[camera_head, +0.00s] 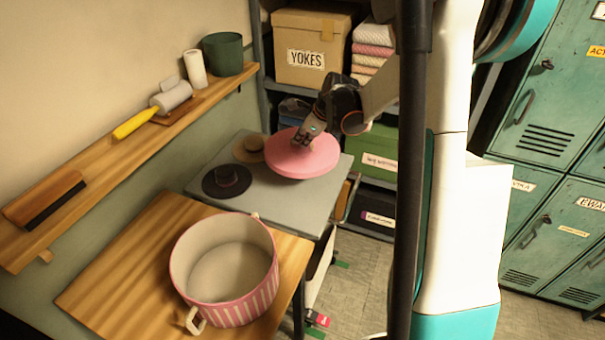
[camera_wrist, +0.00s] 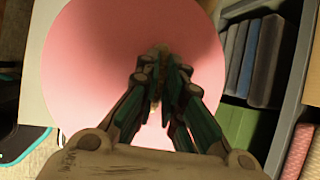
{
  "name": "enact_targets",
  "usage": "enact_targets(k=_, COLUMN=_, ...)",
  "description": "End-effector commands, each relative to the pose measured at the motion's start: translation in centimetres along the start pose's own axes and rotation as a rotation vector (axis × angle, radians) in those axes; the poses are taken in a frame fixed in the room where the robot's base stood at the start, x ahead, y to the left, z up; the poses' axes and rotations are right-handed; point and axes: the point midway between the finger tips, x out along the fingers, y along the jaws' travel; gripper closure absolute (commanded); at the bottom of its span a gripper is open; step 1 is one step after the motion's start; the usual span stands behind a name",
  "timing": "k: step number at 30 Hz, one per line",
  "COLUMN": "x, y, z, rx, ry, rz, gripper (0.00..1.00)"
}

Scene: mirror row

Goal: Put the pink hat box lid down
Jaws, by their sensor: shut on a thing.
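The pink hat box lid (camera_head: 301,158) is a flat round disc over the right part of the grey table (camera_head: 292,199) in the head view. My gripper (camera_head: 306,139) is above the lid's middle and shut on its knob, which the fingers mostly hide. In the wrist view the lid (camera_wrist: 90,70) fills much of the picture, with my gripper (camera_wrist: 160,75) closed at its centre. I cannot tell whether the lid touches the table or hangs just above it. The open hat box (camera_head: 232,300), pink and white striped, stands empty on the wooden table.
A black hat (camera_head: 226,181) and a tan hat (camera_head: 250,148) lie left of the lid on the grey table. The wooden table (camera_head: 120,275) has bare room left of the box. A shelf with a cardboard box (camera_head: 306,70) and folded cloths (camera_head: 372,50) stands behind.

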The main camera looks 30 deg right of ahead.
Motion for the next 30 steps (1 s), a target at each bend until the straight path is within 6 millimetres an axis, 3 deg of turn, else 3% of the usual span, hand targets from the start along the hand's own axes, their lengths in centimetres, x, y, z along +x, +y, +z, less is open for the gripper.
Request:
enact_targets(k=3, x=2.9, y=0.8, z=-1.5, rx=-0.001, ry=0.000, rz=0.000, gripper=1.00)
enact_targets(k=9, x=6.1, y=1.8, z=-3.3, rx=-0.001, ry=0.000, rz=0.001, gripper=1.00)
enact_targets(k=17, x=7.5, y=2.2, z=-4.0, rx=-0.002, ry=0.000, rz=0.001, gripper=1.00)
enact_targets(k=25, x=10.6, y=3.1, z=-5.7, rx=-0.002, ry=0.000, rz=0.001, gripper=1.00)
enact_targets(k=30, x=10.7, y=3.2, z=-5.8, rx=-0.002, ry=0.000, rz=0.001, gripper=1.00)
